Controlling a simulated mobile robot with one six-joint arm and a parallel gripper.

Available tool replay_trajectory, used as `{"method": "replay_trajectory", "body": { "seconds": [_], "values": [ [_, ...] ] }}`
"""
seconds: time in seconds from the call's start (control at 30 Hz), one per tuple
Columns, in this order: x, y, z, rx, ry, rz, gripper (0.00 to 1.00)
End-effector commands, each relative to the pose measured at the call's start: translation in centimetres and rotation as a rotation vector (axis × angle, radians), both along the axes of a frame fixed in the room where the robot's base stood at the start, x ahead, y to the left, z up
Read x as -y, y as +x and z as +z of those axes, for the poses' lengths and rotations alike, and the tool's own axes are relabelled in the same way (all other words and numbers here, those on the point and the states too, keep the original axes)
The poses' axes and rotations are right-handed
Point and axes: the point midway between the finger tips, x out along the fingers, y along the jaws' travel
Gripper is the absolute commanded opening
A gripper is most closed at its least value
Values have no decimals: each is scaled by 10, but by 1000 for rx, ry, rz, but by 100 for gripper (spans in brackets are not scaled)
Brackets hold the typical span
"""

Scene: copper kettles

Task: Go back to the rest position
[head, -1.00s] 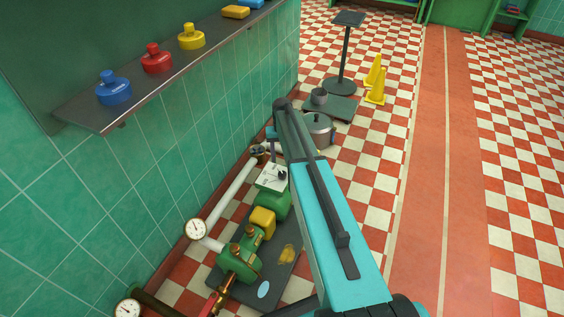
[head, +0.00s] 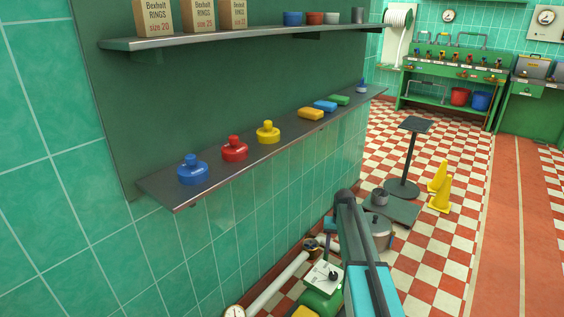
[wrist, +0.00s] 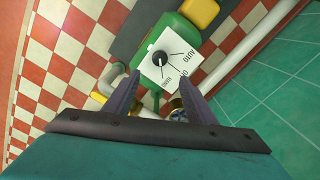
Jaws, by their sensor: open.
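My gripper (wrist: 161,100) shows in the wrist view with its two dark fingers apart and nothing between them. Beyond the fingertips is a white switch plate (wrist: 176,52) with a black knob and lettering that includes AUTO, on a green pump unit. I cannot tell the exact gap between fingers and plate. In the head view the same switch plate (head: 324,275) shows low in the picture, left of my teal arm. My arm reaches down and forward there, and its gripper is hidden from that view.
The red floor lane (head: 507,230) at right is clear.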

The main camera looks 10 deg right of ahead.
Motion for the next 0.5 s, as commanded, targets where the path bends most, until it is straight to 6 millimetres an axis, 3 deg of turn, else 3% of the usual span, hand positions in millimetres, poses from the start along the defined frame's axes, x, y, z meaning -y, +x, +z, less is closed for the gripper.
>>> {"method": "replay_trajectory", "body": {
  "seconds": [0.13,0.27,0.5],
  "values": [
    [-9,-2,3,-10,2,11,50],
    [-25,-14,-11,-47,9,28,50],
    [-62,-72,-49,-144,26,66,50]
  ]
}}
